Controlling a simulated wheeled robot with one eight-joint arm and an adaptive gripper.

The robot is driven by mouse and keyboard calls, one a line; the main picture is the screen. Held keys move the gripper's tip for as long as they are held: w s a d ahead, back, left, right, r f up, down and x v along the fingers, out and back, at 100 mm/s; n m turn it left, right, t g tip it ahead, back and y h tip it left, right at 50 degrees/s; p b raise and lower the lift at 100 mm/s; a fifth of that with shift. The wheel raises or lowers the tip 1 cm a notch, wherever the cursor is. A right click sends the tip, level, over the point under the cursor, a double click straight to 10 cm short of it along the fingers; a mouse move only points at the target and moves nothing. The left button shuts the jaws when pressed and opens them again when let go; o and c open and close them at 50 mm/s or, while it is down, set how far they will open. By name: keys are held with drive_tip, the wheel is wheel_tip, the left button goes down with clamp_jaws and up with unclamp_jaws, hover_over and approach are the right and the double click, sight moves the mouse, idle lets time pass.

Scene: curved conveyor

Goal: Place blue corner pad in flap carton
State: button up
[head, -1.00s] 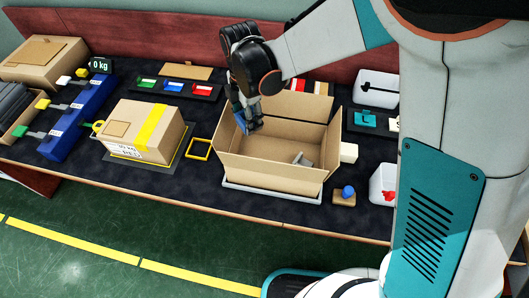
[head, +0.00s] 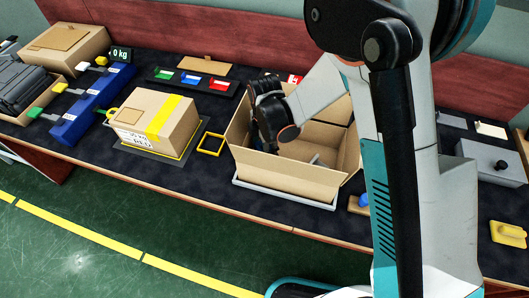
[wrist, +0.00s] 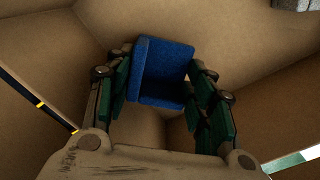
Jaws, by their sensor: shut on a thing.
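The blue corner pad (wrist: 165,68) is between the green-lined fingers of my gripper (wrist: 162,88) in the wrist view. My gripper is shut on it, with brown cardboard walls all around. In the head view the open flap carton (head: 285,174) stands on a grey tray, its flaps spread outward. My gripper (head: 270,125) reaches down into its left part. The carton's front wall hides the fingertips and the pad there. I cannot tell whether the pad touches the carton floor. A grey piece (head: 316,159) is inside the carton, right of my gripper.
A taped closed carton (head: 155,122) and a yellow square frame (head: 211,144) are left of the flap carton. A blue rail (head: 92,104) lies farther left. A dark tray with coloured pieces (head: 190,83) is behind. A blue-knobbed block (head: 359,203) stands close on the right.

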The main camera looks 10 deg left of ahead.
drive_tip(key=shift+f, duration=1.2)
drive_tip(key=shift+f+b, duration=0.15)
drive_tip(key=shift+b, duration=0.25)
drive_tip(key=o, duration=0.5)
wheel_tip(320, 180, up, 12)
drive_tip(key=p, duration=0.4)
drive_tip(key=shift+r+p, duration=0.2)
drive_tip(key=shift+p, duration=0.1)
